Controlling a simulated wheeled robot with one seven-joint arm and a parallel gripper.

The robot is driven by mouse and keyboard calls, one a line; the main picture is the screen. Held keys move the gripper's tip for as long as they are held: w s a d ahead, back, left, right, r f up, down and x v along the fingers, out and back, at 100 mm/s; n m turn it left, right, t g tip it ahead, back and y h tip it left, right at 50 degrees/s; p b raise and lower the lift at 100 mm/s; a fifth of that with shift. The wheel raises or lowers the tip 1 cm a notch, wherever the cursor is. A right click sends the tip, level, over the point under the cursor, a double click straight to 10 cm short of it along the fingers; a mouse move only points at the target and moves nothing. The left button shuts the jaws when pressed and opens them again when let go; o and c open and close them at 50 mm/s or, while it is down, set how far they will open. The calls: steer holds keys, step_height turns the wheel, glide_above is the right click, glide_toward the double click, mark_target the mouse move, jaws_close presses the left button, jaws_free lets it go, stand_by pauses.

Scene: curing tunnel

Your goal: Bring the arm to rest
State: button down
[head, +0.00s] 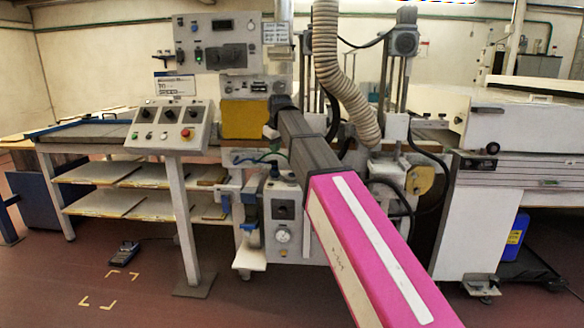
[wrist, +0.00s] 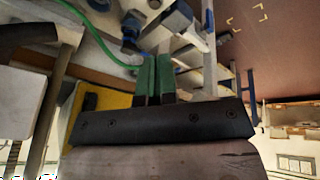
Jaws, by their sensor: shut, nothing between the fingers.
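My arm reaches from the lower right of the head view up to the front of the machine. It shows as a pink and cream link with dark grey links beyond it. My gripper (wrist: 157,60) shows in the wrist view as two green fingers close together on a dark mount, shut and empty. In the head view its fingers cannot be made out against the machine. The wrist view is turned over, with the floor at its upper right.
A sloped control panel (head: 168,125) and a yellow panel (head: 245,118) stand left of my arm. A ribbed hose (head: 335,75) hangs just behind it. A white cabinet (head: 515,125) is at right.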

steer(key=s+d+f+m+g, duration=0.1)
steer(key=s+d+f, duration=0.2)
steer(key=d+f, duration=0.35)
steer(key=s+d+f+m+h, duration=0.1)
steer(key=s+d+f+m, duration=0.15)
steer(key=f, duration=0.75)
steer(key=s+d+f+m+g, duration=0.1)
steer(key=s+d+f, duration=0.3)
steer(key=f, duration=0.5)
steer(key=s+d+f+m+g, duration=0.1)
steer(key=s+d+f+m, duration=0.1)
steer(key=s+d+f, duration=0.4)
steer(key=s+d+f+m, duration=0.3)
steer(key=s+d+f, duration=0.3)
steer(key=s+f, duration=0.4)
step_height(320, 180, down, 2)
steer(key=shift+s+d+f+g+h, duration=0.1)
steer(key=shift+s+d+g+h, duration=0.05)
steer(key=shift+d+g+h, duration=0.2)
steer(key=shift+a, duration=0.1)
